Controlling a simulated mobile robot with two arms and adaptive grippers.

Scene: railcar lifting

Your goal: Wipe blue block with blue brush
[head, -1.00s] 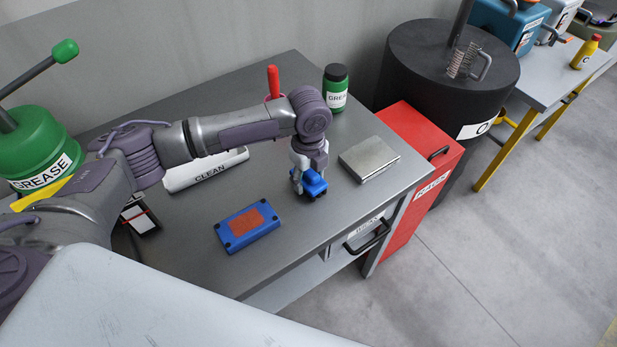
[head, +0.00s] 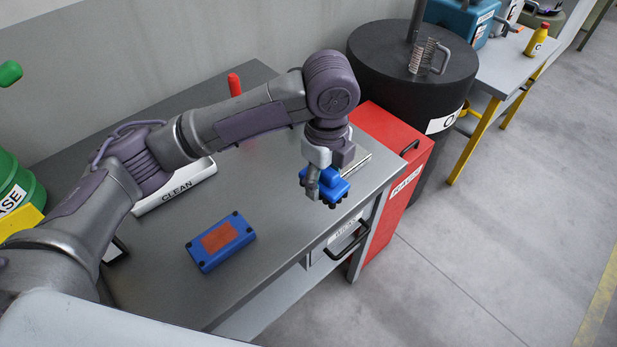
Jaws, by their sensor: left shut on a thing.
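The blue block (head: 206,262) lies flat on the grey workbench (head: 165,291), with a rust-red patch on its top and dark corners. My left gripper (head: 322,182) is shut on the blue brush (head: 333,187), with the dark bristles underneath. It holds the brush above the bench's right part, to the right of the block and apart from it. The fingers hide part of the brush. My right gripper is not in view.
A white container labelled CLEAN (head: 176,188) lies behind the block. A red-handled tool (head: 235,85) stands at the back. A metal plate (head: 357,160) is partly hidden behind my gripper. A red cabinet (head: 385,190) and a black drum (head: 420,85) stand to the right.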

